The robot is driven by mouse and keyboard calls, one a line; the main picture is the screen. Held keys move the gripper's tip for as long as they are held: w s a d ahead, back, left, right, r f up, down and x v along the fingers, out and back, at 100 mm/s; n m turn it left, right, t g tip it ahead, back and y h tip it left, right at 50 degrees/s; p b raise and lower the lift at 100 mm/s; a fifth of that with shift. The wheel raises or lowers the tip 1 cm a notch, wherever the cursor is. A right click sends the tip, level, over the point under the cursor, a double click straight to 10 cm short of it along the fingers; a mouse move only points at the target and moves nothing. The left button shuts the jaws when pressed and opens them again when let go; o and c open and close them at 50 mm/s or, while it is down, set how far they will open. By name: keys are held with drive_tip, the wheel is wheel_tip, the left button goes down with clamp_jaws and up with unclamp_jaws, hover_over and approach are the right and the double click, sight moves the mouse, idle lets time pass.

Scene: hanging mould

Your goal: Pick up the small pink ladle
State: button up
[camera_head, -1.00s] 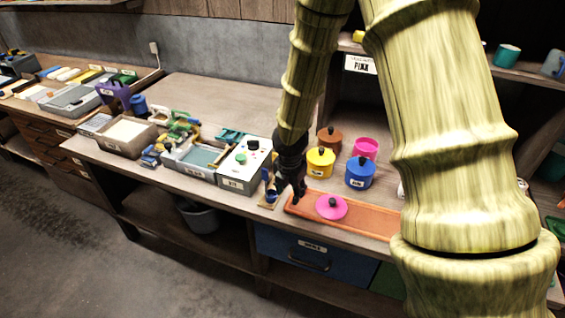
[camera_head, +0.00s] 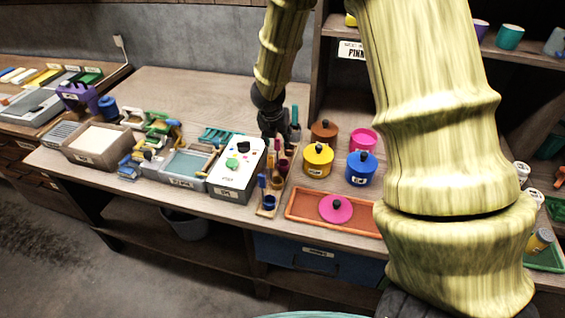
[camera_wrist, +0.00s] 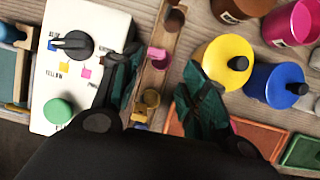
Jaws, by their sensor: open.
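The small pink ladle (camera_wrist: 157,54) shows in the wrist view in a narrow wooden rack (camera_wrist: 152,76), beside a yellow ladle (camera_wrist: 150,97). The rack also shows in the head view (camera_head: 267,211), with a blue ladle (camera_head: 268,201) at its near end. My gripper (camera_wrist: 160,92) is open, its dark green fingers on either side of the rack in the wrist view. In the head view my gripper (camera_head: 279,130) is over the far part of the rack. I cannot tell the gap between fingers and ladle; the pink ladle is hard to make out in the head view.
A white control box (camera_head: 237,171) stands close left of the rack. Yellow (camera_head: 318,163) and blue (camera_head: 361,172) lidded pots stand to the right. An orange tray (camera_head: 306,212) holds a pink lid (camera_head: 335,209). A shelf post rises behind.

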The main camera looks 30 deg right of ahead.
sight(277, 144)
drive_tip(key=shift+w+f, duration=0.9)
drive_tip(key=shift+f, duration=0.25)
drive_tip(key=shift+s+d+f, duration=0.15)
drive_tip(key=shift+d+f, duration=0.2)
drive_tip(key=shift+f, duration=0.05)
drive_tip(key=x, duration=0.3)
drive_tip(key=shift+w+f, duration=0.2)
drive_tip(key=shift+w, duration=0.1)
drive_tip(key=shift+d+f, duration=0.1)
drive_tip(key=shift+f, duration=0.1)
clamp_jaws()
